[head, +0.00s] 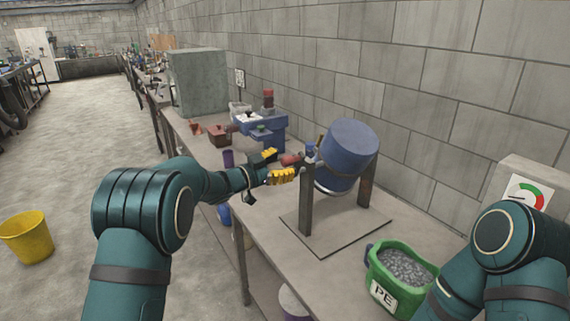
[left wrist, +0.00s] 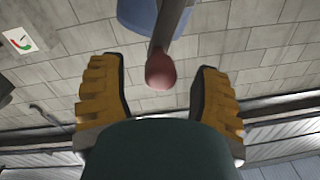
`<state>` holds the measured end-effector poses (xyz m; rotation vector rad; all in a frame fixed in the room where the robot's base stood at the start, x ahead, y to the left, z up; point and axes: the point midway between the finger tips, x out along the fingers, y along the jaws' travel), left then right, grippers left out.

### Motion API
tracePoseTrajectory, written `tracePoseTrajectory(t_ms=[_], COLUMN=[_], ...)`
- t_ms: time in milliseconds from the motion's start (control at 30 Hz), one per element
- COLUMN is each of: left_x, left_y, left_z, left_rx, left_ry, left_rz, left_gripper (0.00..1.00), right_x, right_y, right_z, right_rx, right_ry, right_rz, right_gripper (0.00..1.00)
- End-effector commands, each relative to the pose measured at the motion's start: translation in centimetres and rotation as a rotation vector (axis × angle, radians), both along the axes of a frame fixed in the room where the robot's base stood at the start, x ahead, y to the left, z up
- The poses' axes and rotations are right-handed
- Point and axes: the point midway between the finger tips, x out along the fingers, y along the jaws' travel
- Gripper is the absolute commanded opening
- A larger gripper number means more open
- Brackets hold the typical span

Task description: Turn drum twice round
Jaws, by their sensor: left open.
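The blue drum (head: 347,152) hangs tilted in a stand with two dark posts (head: 306,200) on a flat base plate (head: 335,228) on the bench. A red handle knob (head: 291,160) sticks out at the drum's left side. In the left wrist view the red knob (left wrist: 160,72) sits on a dark bar, with part of the blue drum (left wrist: 150,14) behind it. My left gripper (head: 275,165) has yellow fingers and is open, with the knob just ahead of and between its fingertips (left wrist: 161,85); I see no contact. My right gripper is out of view.
A green PE bucket (head: 372,262) of grey granules stands at the bench's front right, near my right arm. A block wall runs close behind the drum.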

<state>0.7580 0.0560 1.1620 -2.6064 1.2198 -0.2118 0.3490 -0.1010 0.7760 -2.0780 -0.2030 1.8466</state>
Motion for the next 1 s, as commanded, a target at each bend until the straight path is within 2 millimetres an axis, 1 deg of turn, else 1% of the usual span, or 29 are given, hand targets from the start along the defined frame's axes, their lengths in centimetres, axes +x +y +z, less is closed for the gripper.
tracePoseTrajectory(t_ms=[33, 300, 500, 700, 1000], left_x=[-0.5, -4.0, -6.1, -6.9, -7.0], left_y=[0.8, 5.0, 7.3, 8.2, 8.2], left_z=[0.1, -0.1, -0.2, -0.3, -0.3], left_rx=[-0.002, -0.002, 0.0, -0.001, 0.0], left_ry=[0.001, 0.001, 0.001, 0.002, 0.002], left_rz=[0.002, 0.004, 0.001, -0.001, -0.001], left_gripper=[0.64, 0.64, 0.64, 0.64, 0.64], right_x=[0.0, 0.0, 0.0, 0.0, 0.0], right_y=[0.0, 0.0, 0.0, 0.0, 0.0], right_z=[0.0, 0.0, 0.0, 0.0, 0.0], right_rx=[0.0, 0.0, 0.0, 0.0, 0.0], right_ry=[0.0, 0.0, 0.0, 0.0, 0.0], right_rz=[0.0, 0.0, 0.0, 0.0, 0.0], right_gripper=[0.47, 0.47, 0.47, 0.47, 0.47])
